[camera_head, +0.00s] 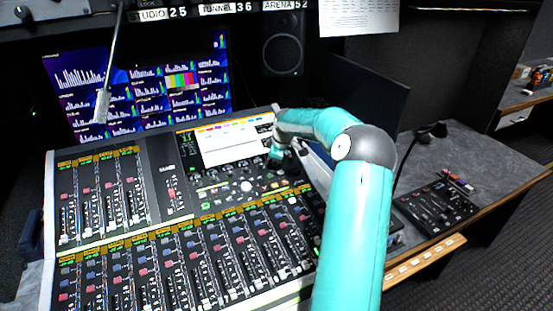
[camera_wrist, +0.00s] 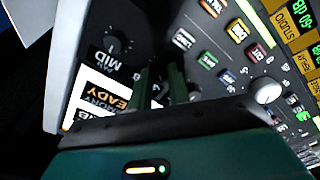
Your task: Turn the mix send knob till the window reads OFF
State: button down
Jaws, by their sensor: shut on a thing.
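The mix send knob is mostly hidden by my gripper (camera_wrist: 161,82). In the wrist view its two dark green fingers come down on the console's dark panel, close together, shut on the knob between them. In the head view my gripper (camera_head: 277,156) is at the console's upper right, beside the bright screen (camera_head: 228,143). Near the fingers in the wrist view are a dark knob (camera_wrist: 116,42) labelled MID and a lit white display (camera_wrist: 92,104), on which READY shows upside down. I cannot make out a window reading OFF.
The mixing console (camera_head: 160,225) has many faders and coloured buttons. A pale round trackball (camera_wrist: 268,91) lies right of my gripper. A dark monitor (camera_head: 368,95) stands behind my arm. A gooseneck microphone (camera_head: 103,100) hangs at left. A small control panel (camera_head: 436,208) lies on the right desk.

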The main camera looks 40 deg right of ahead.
jog(key=shift+n, duration=1)
jog(key=c, duration=1.3)
grip_release()
jog(key=shift+r, duration=0.1)
jog(key=v, duration=1.3)
jog(key=shift+s+a+r, duration=0.1)
jog(key=shift+r, duration=0.15)
